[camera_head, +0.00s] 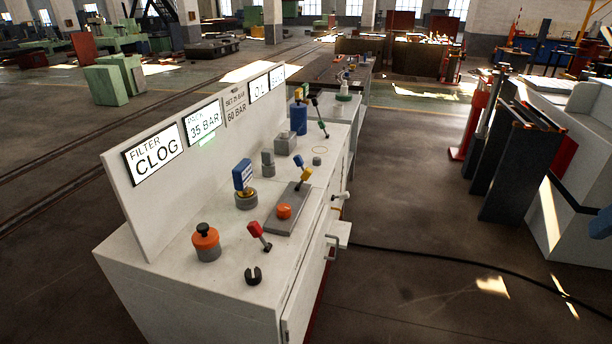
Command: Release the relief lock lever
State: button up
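Several levers stand on the white bench-like console (160,285). A red-handled lever (257,232) leans near the front. A lever with a yellow and blue handle (304,172) rises from a grey plate (290,217) that also bears an orange knob (284,211). A green-tipped lever (320,120) leans farther back. No readable label shows which one is the relief lock lever. My gripper is not in view.
A panel shows "FILTER CLOG" (155,153), "35 BAR" (203,124) and "60 BAR" (236,104). An orange and black knob (206,242), a black knob (253,275) and a blue-topped part (243,178) stand on the console. A cable (440,256) crosses open floor to the right.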

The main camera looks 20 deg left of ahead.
aim_at(305, 175)
jog(key=u, duration=1.3)
jog(key=i, duration=0.7)
jog(key=k, duration=1.25)
jog(key=z, duration=0.65)
jog(key=i, duration=1.35)
jog(key=u, duration=0.35)
